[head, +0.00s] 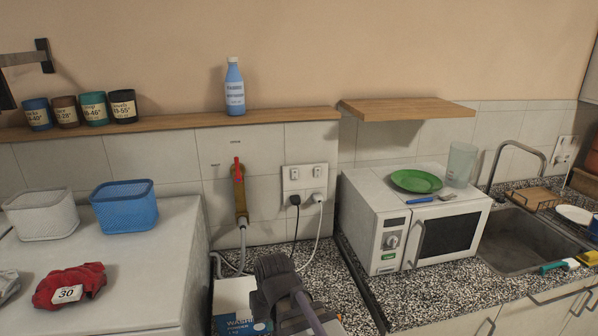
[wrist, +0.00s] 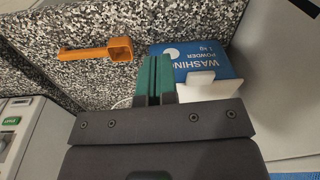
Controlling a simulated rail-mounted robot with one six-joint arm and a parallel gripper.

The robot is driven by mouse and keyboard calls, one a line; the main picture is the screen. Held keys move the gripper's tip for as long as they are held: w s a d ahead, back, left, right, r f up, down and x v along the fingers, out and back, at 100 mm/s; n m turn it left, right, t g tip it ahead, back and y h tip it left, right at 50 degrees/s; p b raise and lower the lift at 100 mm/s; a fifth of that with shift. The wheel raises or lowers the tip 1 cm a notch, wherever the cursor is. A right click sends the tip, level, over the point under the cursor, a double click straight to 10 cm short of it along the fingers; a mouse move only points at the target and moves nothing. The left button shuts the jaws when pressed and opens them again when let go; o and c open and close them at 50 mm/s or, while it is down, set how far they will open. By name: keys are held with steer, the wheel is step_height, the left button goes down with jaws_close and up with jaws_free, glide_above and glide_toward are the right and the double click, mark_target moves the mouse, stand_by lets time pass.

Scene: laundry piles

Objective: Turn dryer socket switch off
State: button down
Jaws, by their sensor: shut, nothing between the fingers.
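The white double wall socket (head: 304,180) is on the tiles behind the counter. It has a left switch (head: 294,173) and a right switch (head: 317,171). A black plug (head: 295,199) is in its left side and a white plug (head: 317,198) in its right side. I cannot read any label or tell either switch's position. My gripper (wrist: 155,62) is shut and empty, its teal fingers together in the wrist view. In the head view its dark body is over the counter, below and in front of the socket, apart from it. The socket is not in the wrist view.
A washing powder box (wrist: 196,65) is close by my fingers, with an orange scoop (wrist: 97,50) beside it. A valve with a red handle (head: 238,172) is left of the socket. A microwave (head: 418,221) stands to the right. A wooden shelf (head: 180,121) runs above.

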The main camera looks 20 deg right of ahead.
steer(key=w+d+r+m+t, duration=0.1)
steer(key=w, duration=0.2)
steer(key=w+d+r+m+y+p, duration=0.1)
steer(key=w, duration=0.3)
steer(key=w+d+r+t+p, duration=0.1)
steer(key=w+r, duration=0.1)
steer(key=w, duration=0.1)
steer(key=shift+w+d+m+t, duration=0.25)
steer(key=shift+w+m+t, duration=0.05)
steer(key=shift+m, duration=0.1)
steer(key=w+d+r+m+t+p, duration=0.2)
steer(key=w+d+r+m+t, duration=0.1)
steer(key=w+d, duration=0.6)
steer(key=w+d+r+m+t+p, duration=0.2)
steer(key=w+d+r+m+t, duration=0.2)
steer(key=w+d+r+m, duration=0.2)
steer(key=w+d+r, duration=0.2)
steer(key=w+d, duration=0.2)
steer(key=w, duration=0.1)
steer(key=shift+m+t+p, duration=0.3)
steer(key=shift+p, duration=0.05)
steer(key=p, duration=0.1)
glide_toward(295, 175)
steer(key=w+a+f, duration=0.2)
steer(key=w+f, duration=0.2)
steer(key=shift+a+f, duration=0.2)
steer(key=shift+a, duration=0.1)
steer(key=shift+w+d, duration=0.1)
steer(key=shift+w, duration=0.3)
